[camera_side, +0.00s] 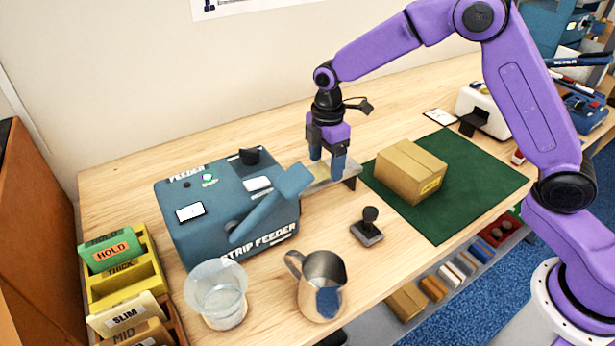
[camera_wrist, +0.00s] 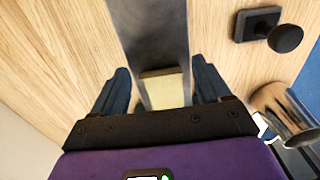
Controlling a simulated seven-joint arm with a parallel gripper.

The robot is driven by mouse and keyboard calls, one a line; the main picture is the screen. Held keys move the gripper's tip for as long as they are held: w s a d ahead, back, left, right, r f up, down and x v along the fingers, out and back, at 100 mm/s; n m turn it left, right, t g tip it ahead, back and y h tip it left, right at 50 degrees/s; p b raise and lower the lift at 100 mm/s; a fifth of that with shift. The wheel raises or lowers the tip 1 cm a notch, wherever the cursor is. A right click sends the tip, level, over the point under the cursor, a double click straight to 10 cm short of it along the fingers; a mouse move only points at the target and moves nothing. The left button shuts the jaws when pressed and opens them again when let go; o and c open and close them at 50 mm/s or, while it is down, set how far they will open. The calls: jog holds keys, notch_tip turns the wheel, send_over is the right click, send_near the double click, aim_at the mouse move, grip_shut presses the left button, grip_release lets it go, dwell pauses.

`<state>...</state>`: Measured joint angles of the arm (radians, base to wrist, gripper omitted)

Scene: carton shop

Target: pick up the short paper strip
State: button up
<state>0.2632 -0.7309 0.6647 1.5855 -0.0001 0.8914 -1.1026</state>
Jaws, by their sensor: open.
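A short cream paper strip (camera_wrist: 163,88) lies on a grey metal tray (camera_wrist: 150,35) in the wrist view, and its lower end is hidden by my gripper body. In the side view the tray (camera_side: 347,178) sticks out from the right side of the blue-grey strip feeder (camera_side: 190,235). My gripper (camera_side: 327,170) is low over this tray, pointing down, with its two blue fingers apart. In the wrist view my open gripper (camera_wrist: 160,68) has one finger on each side of the strip, with gaps between. I cannot make out the strip in the side view.
A carton (camera_side: 408,172) stands on a green mat (camera_side: 470,190) to the right. A black-handled stamp (camera_side: 368,232), a metal jug (camera_side: 322,285) and a clear cup (camera_side: 215,295) stand in front. The feeder's lever (camera_side: 270,205) reaches up near the tray. A yellow rack (camera_side: 150,270) is at left.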

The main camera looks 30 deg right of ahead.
jog(key=c, duration=0.9)
jog(key=shift+r, duration=0.1)
